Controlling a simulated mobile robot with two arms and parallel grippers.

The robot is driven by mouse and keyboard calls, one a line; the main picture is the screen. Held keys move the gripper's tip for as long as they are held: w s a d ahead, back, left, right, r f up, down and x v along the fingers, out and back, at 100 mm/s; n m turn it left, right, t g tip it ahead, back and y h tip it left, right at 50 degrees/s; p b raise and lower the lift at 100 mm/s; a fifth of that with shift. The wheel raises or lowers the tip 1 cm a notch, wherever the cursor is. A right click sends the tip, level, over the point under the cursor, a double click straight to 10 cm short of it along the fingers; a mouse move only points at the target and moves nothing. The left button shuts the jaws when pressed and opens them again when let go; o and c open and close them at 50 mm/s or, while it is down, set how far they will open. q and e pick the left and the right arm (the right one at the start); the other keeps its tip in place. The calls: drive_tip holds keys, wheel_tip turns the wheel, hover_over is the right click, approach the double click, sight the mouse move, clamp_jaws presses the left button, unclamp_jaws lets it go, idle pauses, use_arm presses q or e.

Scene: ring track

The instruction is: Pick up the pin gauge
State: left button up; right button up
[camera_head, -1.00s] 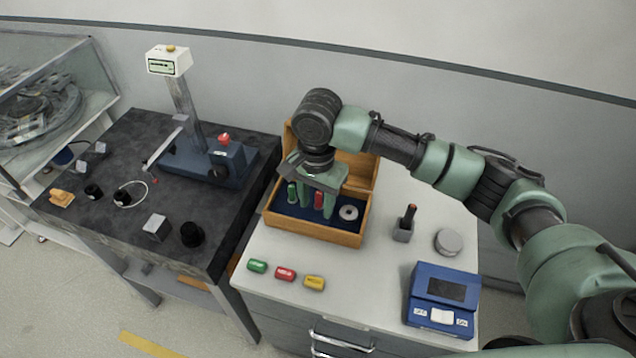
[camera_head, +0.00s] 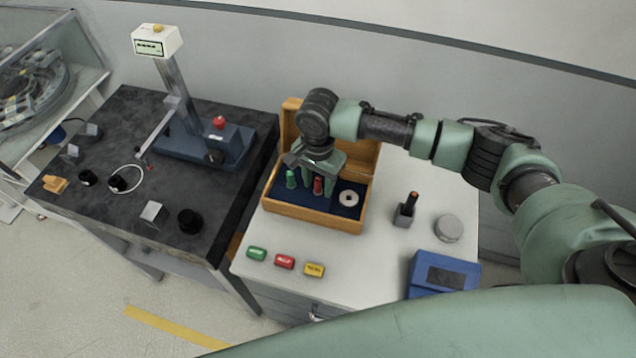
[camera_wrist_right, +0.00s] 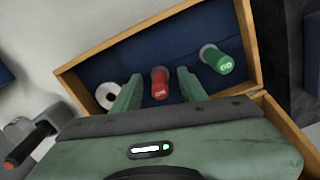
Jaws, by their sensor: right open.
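An open wooden box (camera_head: 290,212) with a blue lining holds a red-capped pin (camera_head: 318,186), a green-capped pin (camera_head: 291,179) and a pale ring (camera_head: 348,198). I cannot tell from the pictures which capped pin is the pin gauge. My right gripper (camera_head: 317,183) is inside the box, open, with its fingers on either side of the red-capped pin. The right wrist view shows this red pin (camera_wrist_right: 160,83) between the spread fingers, with gaps on both sides. My left gripper is not in view.
The box's raised lid (camera_head: 362,150) stands behind the gripper. Green, red and yellow tags (camera_head: 285,262) lie in front. A dark holder (camera_head: 404,215), a grey disc (camera_head: 448,228) and a blue device (camera_head: 440,272) stand right. A dark table (camera_head: 130,225) with a stand is left.

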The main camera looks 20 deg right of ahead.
clamp_jaws()
drive_tip(key=shift+r, duration=0.15)
